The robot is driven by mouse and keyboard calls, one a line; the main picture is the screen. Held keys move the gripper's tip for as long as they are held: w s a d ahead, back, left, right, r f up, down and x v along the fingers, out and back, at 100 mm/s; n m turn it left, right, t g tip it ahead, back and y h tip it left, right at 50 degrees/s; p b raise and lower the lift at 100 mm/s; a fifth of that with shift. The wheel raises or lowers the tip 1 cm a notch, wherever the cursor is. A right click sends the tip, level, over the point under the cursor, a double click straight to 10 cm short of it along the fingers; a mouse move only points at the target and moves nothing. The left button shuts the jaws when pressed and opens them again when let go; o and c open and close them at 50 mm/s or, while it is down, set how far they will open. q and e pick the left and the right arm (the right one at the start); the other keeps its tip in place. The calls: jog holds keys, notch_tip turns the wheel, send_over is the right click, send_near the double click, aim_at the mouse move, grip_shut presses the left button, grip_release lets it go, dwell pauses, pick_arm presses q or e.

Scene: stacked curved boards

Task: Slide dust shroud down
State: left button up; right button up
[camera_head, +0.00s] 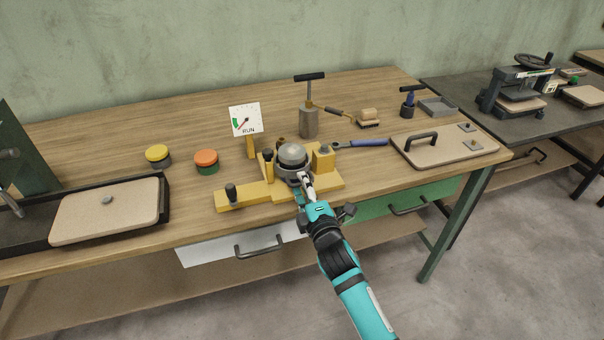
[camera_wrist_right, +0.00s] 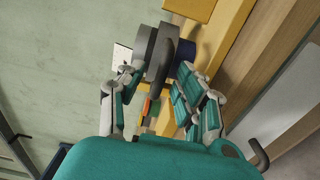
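A grey rounded metal piece (camera_head: 292,156) with a ring-like collar sits in a yellow fixture (camera_head: 322,183) on the workbench; I take it to be the part with the dust shroud. In the right wrist view a grey round part (camera_wrist_right: 146,42) with a darker curved band (camera_wrist_right: 160,58) lies ahead, between the fingertips. My right gripper (camera_head: 305,179) is at the front of this piece, and in its wrist view its fingers (camera_wrist_right: 162,72) stand apart on both sides of the band. Whether they touch it is unclear. My left gripper is not in view.
A RUN gauge sign (camera_head: 246,120) stands behind the fixture. A yellow-topped can (camera_head: 158,155) and an orange-topped can (camera_head: 206,161) are left of it. A grey pump (camera_head: 308,120), a blue-handled tool (camera_head: 369,142) and a board with a handle (camera_head: 455,150) lie behind and right.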

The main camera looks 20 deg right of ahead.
jog(key=s+p, duration=0.2)
jog(key=s, duration=0.5)
jog(key=shift+d, duration=0.15)
jog(key=shift+w, duration=0.1)
jog(key=s+f+m+g, duration=0.25)
jog(key=s+f, duration=0.25)
jog(key=f, duration=0.6)
jog(key=s+f+m+g, duration=0.2)
jog(key=s+f+g, duration=0.15)
jog(key=f, duration=0.85)
jog(key=s+f+m+g, duration=0.25)
jog(key=s+f, duration=0.25)
jog(key=f, duration=0.6)
jog(key=s+d+f+m+g, duration=0.2)
jog(key=s+f, duration=0.4)
jog(key=s, duration=0.5)
jog(key=s+d+f+m+g, duration=0.2)
jog(key=s+f, duration=0.4)
jog(key=s, duration=0.5)
jog(key=s+d+f+m+g, duration=0.2)
jog(key=s+f+m+g, duration=0.2)
jog(key=s, duration=0.7)
notch_tip(320, 180, down, 2)
jog(key=shift+s+d+f+m+h, duration=0.2)
jog(key=shift+m+h, duration=0.1)
jog(key=shift+m, duration=0.2)
